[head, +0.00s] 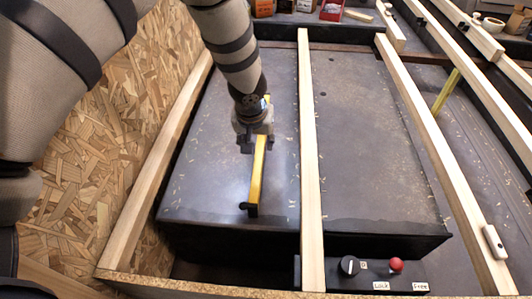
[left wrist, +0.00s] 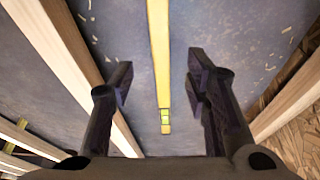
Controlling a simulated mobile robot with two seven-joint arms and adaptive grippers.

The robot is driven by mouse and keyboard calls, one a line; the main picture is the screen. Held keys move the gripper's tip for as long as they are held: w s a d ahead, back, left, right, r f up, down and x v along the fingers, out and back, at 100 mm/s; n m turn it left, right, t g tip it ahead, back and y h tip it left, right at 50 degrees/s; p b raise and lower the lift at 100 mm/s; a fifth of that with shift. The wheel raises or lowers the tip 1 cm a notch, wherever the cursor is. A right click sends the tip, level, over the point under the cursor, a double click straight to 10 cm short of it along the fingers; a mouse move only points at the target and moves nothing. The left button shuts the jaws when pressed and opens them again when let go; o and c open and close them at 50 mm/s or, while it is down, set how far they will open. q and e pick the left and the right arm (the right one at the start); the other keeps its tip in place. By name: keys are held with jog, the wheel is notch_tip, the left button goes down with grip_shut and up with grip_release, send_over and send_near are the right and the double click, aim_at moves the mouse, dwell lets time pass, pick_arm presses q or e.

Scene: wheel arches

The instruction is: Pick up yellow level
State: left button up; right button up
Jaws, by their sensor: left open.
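The yellow level (head: 257,172) is a long thin bar with a dark end, lying on the dark grey panel (head: 210,160) between the wooden rails. In the left wrist view the yellow level (left wrist: 159,60) runs down the middle, with a small greenish vial near its lower end. In the left wrist view my left gripper (left wrist: 158,75) is open, with one finger on each side of the level and gaps between. My right gripper is not in view.
A wooden rail (head: 309,150) runs just right of the level, and another rail (head: 160,160) lies to the left beside a chipboard wall (head: 90,150). A black knob (head: 350,266) and red button (head: 396,265) sit at the front. Small items stand at the back.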

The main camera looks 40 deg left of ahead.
aim_at(261, 139)
pick_arm(q)
jog(key=shift+n+t+y, duration=0.3)
jog(key=shift+n+y, duration=0.1)
jog(key=w+a, duration=0.1)
jog(key=w, duration=0.1)
jog(key=w+a+r, duration=0.1)
jog(key=shift+w+a+b, duration=0.2)
jog(key=shift+w+b, duration=0.15)
jog(key=shift+b, duration=0.05)
jog(key=b+x, duration=0.5)
jog(key=x, duration=0.6)
jog(key=shift+w+r, duration=0.1)
jog(key=shift+w, duration=0.05)
jog(key=shift+r, duration=0.2)
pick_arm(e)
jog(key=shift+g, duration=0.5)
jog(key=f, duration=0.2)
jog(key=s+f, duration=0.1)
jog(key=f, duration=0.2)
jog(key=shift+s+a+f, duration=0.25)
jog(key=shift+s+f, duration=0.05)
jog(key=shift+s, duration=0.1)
pick_arm(q)
grip_shut()
